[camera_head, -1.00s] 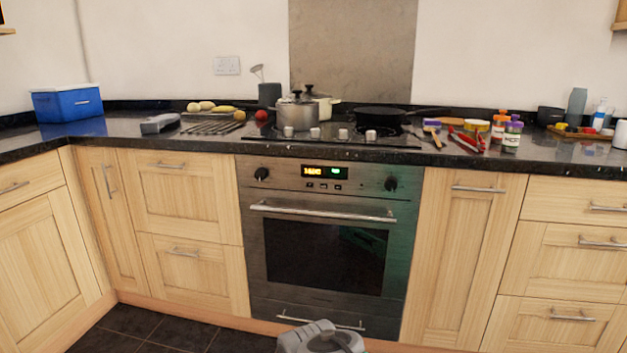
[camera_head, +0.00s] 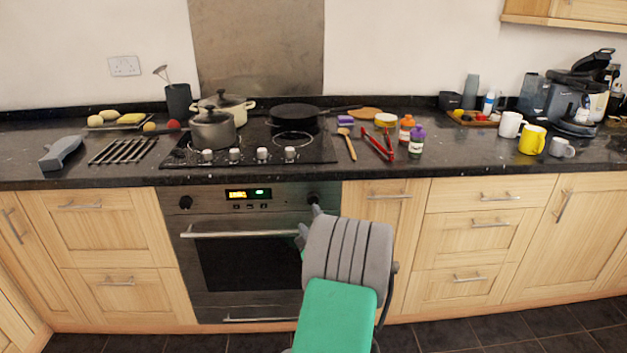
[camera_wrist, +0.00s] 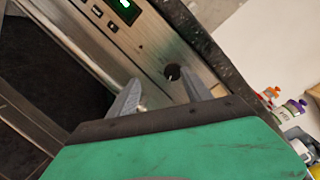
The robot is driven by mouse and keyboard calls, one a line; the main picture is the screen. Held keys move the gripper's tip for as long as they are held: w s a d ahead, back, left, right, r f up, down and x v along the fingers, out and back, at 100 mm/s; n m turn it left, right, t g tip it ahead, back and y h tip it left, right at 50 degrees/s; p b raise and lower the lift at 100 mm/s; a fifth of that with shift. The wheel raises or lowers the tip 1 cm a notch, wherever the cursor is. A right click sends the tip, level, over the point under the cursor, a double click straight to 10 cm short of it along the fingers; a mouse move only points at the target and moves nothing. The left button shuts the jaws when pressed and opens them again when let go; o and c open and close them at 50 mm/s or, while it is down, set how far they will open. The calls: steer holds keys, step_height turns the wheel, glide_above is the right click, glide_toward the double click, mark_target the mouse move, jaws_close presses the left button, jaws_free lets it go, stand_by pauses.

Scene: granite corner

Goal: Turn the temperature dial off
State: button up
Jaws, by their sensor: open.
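The oven (camera_head: 250,268) has a steel control panel with a black round dial (camera_head: 185,202) at its left end and another black dial (camera_head: 313,198) at its right end. No label tells which is the temperature dial. My gripper (camera_head: 308,222) is in front of the oven's right side, just below the right dial, largely hidden by my wrist in the head view. In the wrist view my gripper (camera_wrist: 160,77) is open and empty, and the right dial (camera_wrist: 172,72) shows between the fingertips, nearer the right finger. I see no contact with it.
A lit display (camera_head: 249,194) sits between the dials. A horizontal door handle (camera_head: 243,230) runs below the panel, close to my fingers. The black counter (camera_head: 390,168) overhangs above, with a hob and pots (camera_head: 212,131) on it. The floor in front is clear.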

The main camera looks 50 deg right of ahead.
mark_target(313, 200)
steer(key=shift+m+h, duration=0.5)
steer(key=shift+m, duration=0.2)
steer(key=w+d, duration=0.1)
steer(key=d, duration=0.1)
steer(key=w+d, duration=0.1)
steer(key=d, duration=0.1)
steer(key=w+d, duration=0.2)
steer(key=d, duration=0.1)
steer(key=shift+r, duration=0.25)
jaws_close()
